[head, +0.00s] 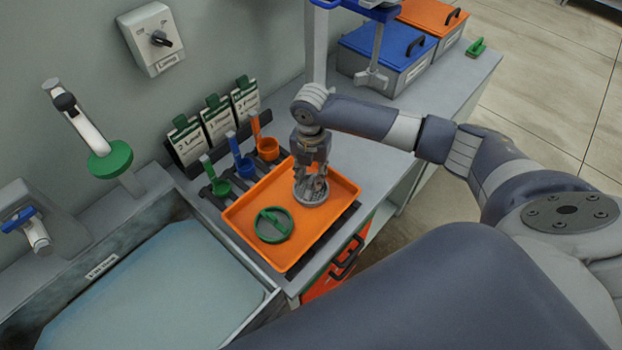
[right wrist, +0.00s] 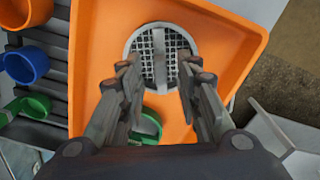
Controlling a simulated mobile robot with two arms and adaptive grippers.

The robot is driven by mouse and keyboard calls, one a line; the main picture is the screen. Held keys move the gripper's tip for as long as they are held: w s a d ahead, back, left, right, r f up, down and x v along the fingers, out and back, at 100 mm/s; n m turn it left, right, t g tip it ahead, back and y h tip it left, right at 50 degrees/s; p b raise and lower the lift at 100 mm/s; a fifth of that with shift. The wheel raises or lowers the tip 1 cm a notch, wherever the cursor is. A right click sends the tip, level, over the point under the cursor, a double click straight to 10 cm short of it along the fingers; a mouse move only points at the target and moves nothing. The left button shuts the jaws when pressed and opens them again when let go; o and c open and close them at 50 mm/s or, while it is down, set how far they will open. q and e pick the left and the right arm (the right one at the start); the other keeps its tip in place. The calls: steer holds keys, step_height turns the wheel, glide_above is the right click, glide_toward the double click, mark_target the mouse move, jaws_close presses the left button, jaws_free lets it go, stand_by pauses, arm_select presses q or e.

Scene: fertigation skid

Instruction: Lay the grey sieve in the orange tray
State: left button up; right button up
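The grey sieve (head: 318,200), round with a mesh floor and a bar across it, is at the far right part of the orange tray (head: 312,234). In the right wrist view the sieve (right wrist: 160,62) lies over the orange floor of the tray (right wrist: 228,78). My right gripper (head: 311,184) is right above the sieve and points down. Its fingers (right wrist: 158,70) are apart, one on each side of the bar, with gaps to it. Whether they touch the rim is unclear. My left gripper is not in view.
A green round piece with a handle (head: 273,225) lies in the tray too. Green (head: 219,187), blue (head: 244,168) and orange (head: 267,149) scoops stand on a rack behind it. A sink (head: 150,290) is at the left; blue (head: 385,57) and orange bins stand at the back.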

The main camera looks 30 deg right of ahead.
mark_target(311, 180)
step_height(311, 180, up, 10)
steer(key=b, duration=0.1)
steer(key=shift+f, duration=0.15)
stand_by(0.5)
